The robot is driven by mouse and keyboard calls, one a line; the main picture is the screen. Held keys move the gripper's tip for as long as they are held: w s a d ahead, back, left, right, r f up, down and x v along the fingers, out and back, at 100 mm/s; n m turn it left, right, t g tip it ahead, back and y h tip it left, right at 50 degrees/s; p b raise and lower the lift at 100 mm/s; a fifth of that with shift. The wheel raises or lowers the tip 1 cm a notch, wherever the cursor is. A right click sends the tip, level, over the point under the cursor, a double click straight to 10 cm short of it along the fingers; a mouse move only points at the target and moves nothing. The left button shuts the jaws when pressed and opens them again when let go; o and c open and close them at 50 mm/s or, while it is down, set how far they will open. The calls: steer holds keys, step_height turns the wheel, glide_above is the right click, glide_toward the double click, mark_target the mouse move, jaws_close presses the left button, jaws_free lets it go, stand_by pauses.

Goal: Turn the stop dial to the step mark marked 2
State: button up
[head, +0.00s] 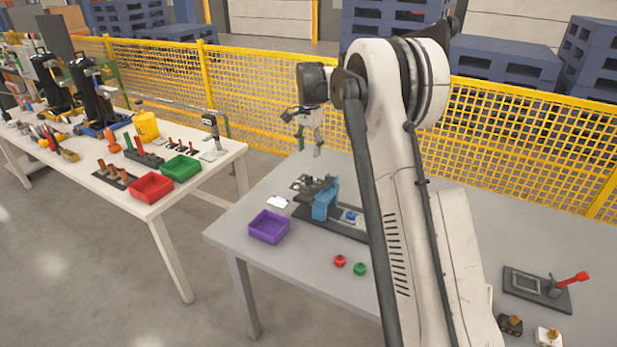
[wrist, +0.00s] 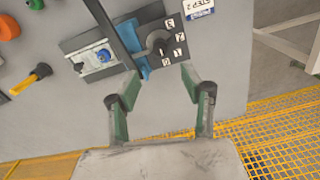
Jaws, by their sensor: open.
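The stop dial (wrist: 160,43) is a round black knob on a dark plate in the wrist view, with white marks 0 to 3 along its right and lower side. The mark 2 (wrist: 178,37) is on the right. I cannot tell surely which mark the dial points at. My gripper (wrist: 160,73) is open and empty; its fingertips are just short of the dial in the picture, one to each side, apparently apart from it. In the head view my gripper (head: 318,153) hangs above the blue fixture (head: 325,202); the dial is not clear there.
A label reading STEP 2 (wrist: 198,8) lies beside the dial plate. A blue knob (wrist: 103,55) sits left of the dial. A purple bin (head: 268,227), a red knob (head: 340,260) and a green knob (head: 360,268) stand nearer on the grey table. Yellow mesh fence (head: 255,105) runs behind.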

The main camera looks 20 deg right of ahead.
mark_target(309, 177)
step_height(309, 177, down, 12)
steer(key=shift+r+p, duration=0.1)
steer(key=shift+p, duration=0.4)
jaws_close()
